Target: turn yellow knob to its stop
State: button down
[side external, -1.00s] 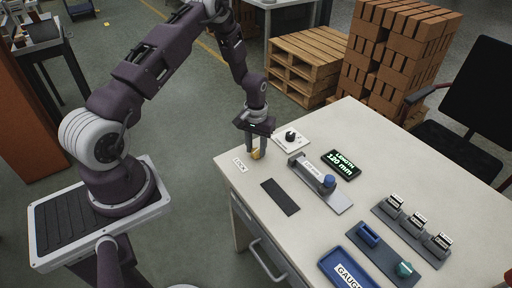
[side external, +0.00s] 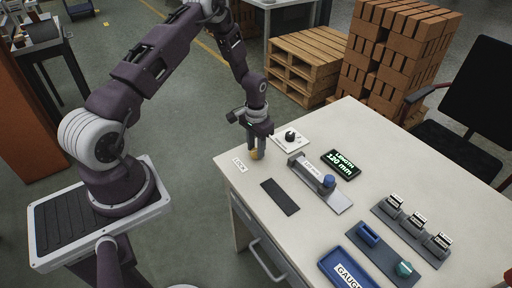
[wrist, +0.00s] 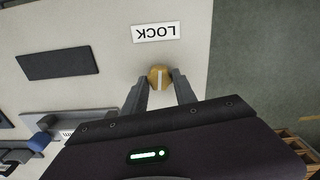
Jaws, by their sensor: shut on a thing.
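The yellow knob (wrist: 159,77) sits on the table next to the white LOCK label (wrist: 156,32); a pale line runs across its top. In the side view the knob (side external: 255,154) shows low between my fingers near the table's far left corner. My gripper (wrist: 160,88) points down at the table, with its two fingers shut on the knob, one on each side. In the side view my gripper (side external: 256,150) hides part of the knob.
A white plate with a black dial (side external: 290,137) lies close to my gripper. A blue tray (side external: 345,268) and several labelled blocks stand nearer the camera.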

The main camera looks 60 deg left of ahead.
aim_at(256, 150)
jog(key=c, duration=1)
grip_release()
notch_tip(256, 150, up, 7)
jog(key=shift+r, duration=0.1)
